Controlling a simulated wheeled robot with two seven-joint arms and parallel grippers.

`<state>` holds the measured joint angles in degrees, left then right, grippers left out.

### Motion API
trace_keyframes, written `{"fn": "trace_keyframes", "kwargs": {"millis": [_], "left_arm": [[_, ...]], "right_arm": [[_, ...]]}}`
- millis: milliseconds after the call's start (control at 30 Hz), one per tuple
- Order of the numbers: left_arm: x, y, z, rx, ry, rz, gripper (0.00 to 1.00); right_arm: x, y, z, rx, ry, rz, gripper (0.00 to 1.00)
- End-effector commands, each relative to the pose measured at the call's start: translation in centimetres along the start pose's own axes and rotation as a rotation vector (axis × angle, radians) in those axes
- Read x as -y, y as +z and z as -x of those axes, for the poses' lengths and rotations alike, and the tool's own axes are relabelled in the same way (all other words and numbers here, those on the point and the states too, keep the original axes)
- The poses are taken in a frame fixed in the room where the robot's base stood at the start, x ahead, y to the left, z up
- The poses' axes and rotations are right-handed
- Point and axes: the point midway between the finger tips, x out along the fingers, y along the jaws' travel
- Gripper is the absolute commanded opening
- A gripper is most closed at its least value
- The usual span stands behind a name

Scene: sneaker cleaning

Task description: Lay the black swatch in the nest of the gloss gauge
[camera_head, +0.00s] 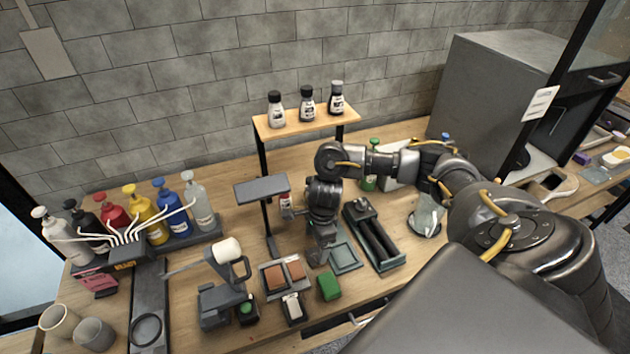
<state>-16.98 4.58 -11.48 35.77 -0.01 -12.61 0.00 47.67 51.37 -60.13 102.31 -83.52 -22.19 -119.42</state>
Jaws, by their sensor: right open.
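My right gripper (319,256) points down over the middle of the bench and is open, its fingertips close above the work surface. Just left of it is a swatch tray (266,268) holding brown swatches (275,277). I cannot make out a black swatch; the gripper hides part of the tray's surroundings. A flat grey-green square frame (345,257) lies just right of the fingertips. I cannot tell for sure which device is the gloss gauge or see its nest. My left gripper is not in view.
A green block (329,287) and a small dark box with a pale top (293,308) sit in front. A dark tray with rollers (376,238) is at right. Pump bottles (157,227) stand at left, a raised bottle shelf (305,121) behind.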

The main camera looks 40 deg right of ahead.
Motion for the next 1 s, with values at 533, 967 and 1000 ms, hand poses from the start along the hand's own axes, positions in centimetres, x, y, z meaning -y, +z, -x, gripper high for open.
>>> {"fn": "trace_keyframes", "kwargs": {"millis": [533, 967, 1000], "left_arm": [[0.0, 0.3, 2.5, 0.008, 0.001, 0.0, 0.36], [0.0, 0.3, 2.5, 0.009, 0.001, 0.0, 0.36], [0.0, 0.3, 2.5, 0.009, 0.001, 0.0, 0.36]], "right_arm": [[-0.3, -0.6, -5.2, -0.001, 0.0, -0.003, 0.8], [-0.3, -0.6, -5.1, -0.001, 0.0, -0.002, 0.43], [-0.3, -0.6, -5.1, -0.001, 0.0, -0.002, 0.38]]}}
